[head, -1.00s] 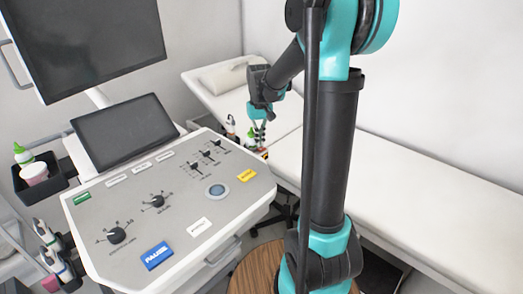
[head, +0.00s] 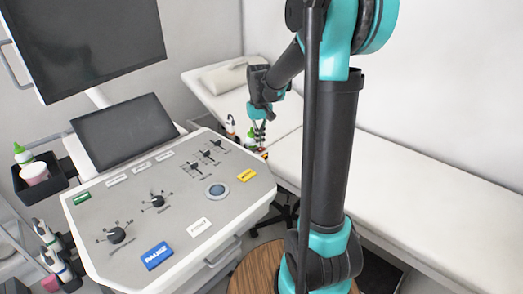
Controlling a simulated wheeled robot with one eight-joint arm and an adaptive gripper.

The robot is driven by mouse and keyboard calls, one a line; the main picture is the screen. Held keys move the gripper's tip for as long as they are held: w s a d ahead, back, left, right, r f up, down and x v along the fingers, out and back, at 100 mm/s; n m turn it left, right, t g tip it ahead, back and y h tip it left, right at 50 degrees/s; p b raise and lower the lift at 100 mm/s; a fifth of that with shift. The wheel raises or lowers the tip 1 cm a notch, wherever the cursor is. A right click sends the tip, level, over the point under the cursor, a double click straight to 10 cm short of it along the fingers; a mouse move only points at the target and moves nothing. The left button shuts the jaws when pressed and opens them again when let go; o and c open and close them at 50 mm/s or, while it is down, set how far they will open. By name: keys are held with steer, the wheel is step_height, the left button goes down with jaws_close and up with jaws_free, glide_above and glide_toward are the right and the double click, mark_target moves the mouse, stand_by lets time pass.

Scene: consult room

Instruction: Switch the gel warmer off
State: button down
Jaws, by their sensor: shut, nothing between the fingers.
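My gripper (head: 260,142) points down just beyond the right edge of the ultrasound console, with its fingers shut and empty. Below and beside the fingertips is a small dark item with an orange-red spot (head: 264,154), possibly the gel warmer. It is mostly hidden by the gripper and the console edge, and its switch cannot be made out. A green-topped bottle (head: 250,133) stands just left of the fingers. I cannot tell whether the fingertips touch anything.
The console panel (head: 130,205) carries knobs, sliders and a blue PAUSE button (head: 157,256). A monitor (head: 85,40) and a smaller screen (head: 124,131) stand behind it. A white couch (head: 420,195) runs along the wall.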

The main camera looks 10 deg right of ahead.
mark_target(260, 149)
steer(key=shift+f, duration=1)
stand_by(0.6)
steer(key=shift+r, duration=3.5)
